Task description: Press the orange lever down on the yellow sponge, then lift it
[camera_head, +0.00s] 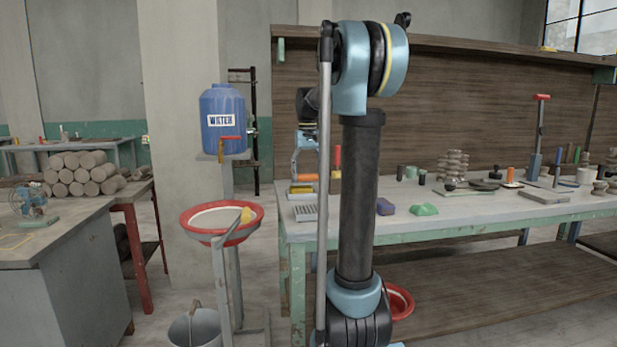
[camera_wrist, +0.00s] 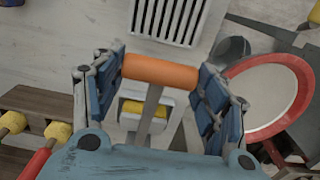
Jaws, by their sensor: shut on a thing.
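The orange lever (camera_wrist: 160,72) is a thick bar on a grey arm, seen in the wrist view between my two blue fingers. My gripper (camera_wrist: 160,82) is shut on it, one finger at each end. The yellow sponge (camera_wrist: 148,108) shows below the lever, partly hidden by the lever's grey arm. In the head view, my gripper (camera_head: 305,150) is over the left end of the bench. The sponge (camera_head: 301,189) lies low there, just under the orange lever (camera_head: 304,177). I cannot tell whether the lever touches the sponge.
A slotted grey rack (camera_head: 306,212) lies just in front of the sponge. A red-rimmed basin (camera_head: 222,222) stands to the left of the bench. A purple block (camera_head: 385,207) and a green lump (camera_head: 424,209) lie to the right. Red and yellow tool handles (camera_wrist: 38,160) show lower left.

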